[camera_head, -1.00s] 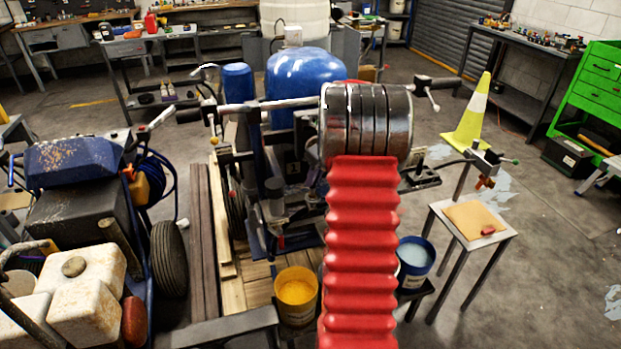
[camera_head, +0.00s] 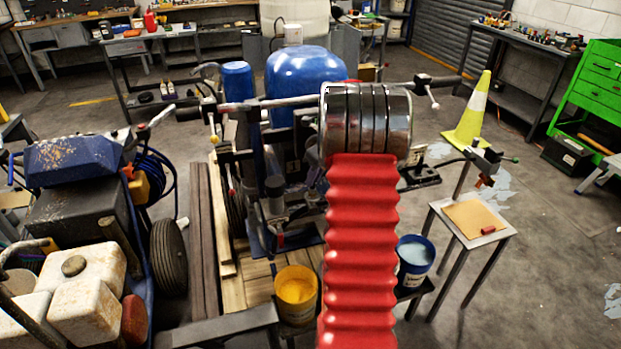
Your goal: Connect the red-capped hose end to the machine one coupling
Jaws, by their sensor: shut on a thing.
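A ribbed red sleeve topped by shiny metal rings, part of my own arm, fills the middle foreground. My gripper does not show clearly; anything beyond the metal rings is hidden. I cannot make out the red-capped hose end or the coupling. One machine, with a blue tank (camera_head: 300,75) and a long handlebar, stands behind my arm, partly covered by it. Another machine, with a worn blue cover (camera_head: 72,158) and a coiled blue hose (camera_head: 157,172), stands at the left. A small grey shape (camera_head: 206,72) shows beside the blue cylinder; I cannot tell what it is.
A yellow bucket (camera_head: 296,293) and a blue bucket (camera_head: 414,260) stand beside my arm. A small stool (camera_head: 467,243) carries a tan sheet and a small red piece (camera_head: 488,230). A yellow cone (camera_head: 474,115) stands behind it. The floor at right is mostly clear.

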